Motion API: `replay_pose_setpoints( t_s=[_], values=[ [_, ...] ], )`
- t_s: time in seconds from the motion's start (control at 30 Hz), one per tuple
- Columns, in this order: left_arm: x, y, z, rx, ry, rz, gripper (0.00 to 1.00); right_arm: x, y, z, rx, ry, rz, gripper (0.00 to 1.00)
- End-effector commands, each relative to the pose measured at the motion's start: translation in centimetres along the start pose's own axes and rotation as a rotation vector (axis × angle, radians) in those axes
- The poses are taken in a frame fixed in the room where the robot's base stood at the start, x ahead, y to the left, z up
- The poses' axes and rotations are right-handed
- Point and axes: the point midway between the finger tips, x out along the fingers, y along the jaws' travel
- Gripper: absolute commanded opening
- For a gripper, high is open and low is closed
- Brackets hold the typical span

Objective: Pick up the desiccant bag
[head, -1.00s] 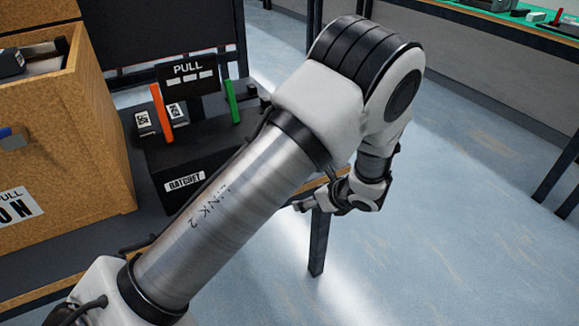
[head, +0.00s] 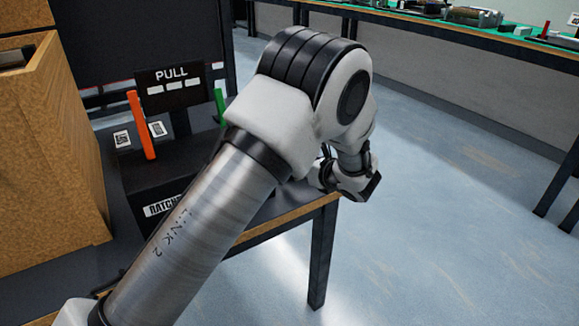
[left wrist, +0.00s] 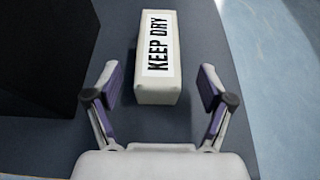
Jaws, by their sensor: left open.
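The desiccant bag (left wrist: 160,92) shows in the left wrist view as a pale block-shaped packet with a white "KEEP DRY" label. It lies on a dark grey tabletop. My left gripper (left wrist: 160,78) is open, with one finger on each side of the bag's near part and visible gaps between. The bag is not held. In the head view my own arm hides the bag and the left fingertips; only the wrist shows near the table's corner. My right gripper is in neither view.
A black box with an orange lever (head: 141,126) and a green lever (head: 219,106) stands left of my arm. A wooden cabinet (head: 60,150) is further left. The table edge (head: 290,217) is close, with open floor beyond. A dark block (left wrist: 45,55) is left of the bag.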

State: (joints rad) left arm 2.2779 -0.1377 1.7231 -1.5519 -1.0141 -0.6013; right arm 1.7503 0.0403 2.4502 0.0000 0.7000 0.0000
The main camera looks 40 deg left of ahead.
Motion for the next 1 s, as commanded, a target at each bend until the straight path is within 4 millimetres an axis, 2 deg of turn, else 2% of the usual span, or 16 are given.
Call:
replay_pose_setpoints(
  t_s=[0.03,0.13,0.37,0.4,0.57,0.6,0.87,1.0],
  values=[
    [1.3,0.3,-0.6,-0.003,0.003,0.003,0.81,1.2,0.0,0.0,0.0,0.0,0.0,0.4],
    [2.7,0.2,-0.3,-0.003,0.002,0.001,0.81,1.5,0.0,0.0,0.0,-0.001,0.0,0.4],
    [3.1,0.2,0.0,-0.001,0.001,0.0,0.81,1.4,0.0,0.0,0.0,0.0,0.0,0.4],
    [3.1,0.2,0.0,-0.001,0.001,0.0,0.78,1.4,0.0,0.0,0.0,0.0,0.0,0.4],
    [3.1,0.2,0.0,-0.001,0.002,0.0,0.21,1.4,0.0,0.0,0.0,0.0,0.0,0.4],
    [3.1,0.2,0.0,-0.001,0.002,0.0,0.14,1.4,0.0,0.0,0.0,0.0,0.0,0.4],
    [3.0,0.2,0.0,-0.001,0.002,0.001,0.14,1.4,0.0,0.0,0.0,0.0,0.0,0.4],
    [2.5,0.1,1.2,-0.002,0.001,0.0,0.14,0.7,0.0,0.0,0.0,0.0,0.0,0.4]
  ],
)
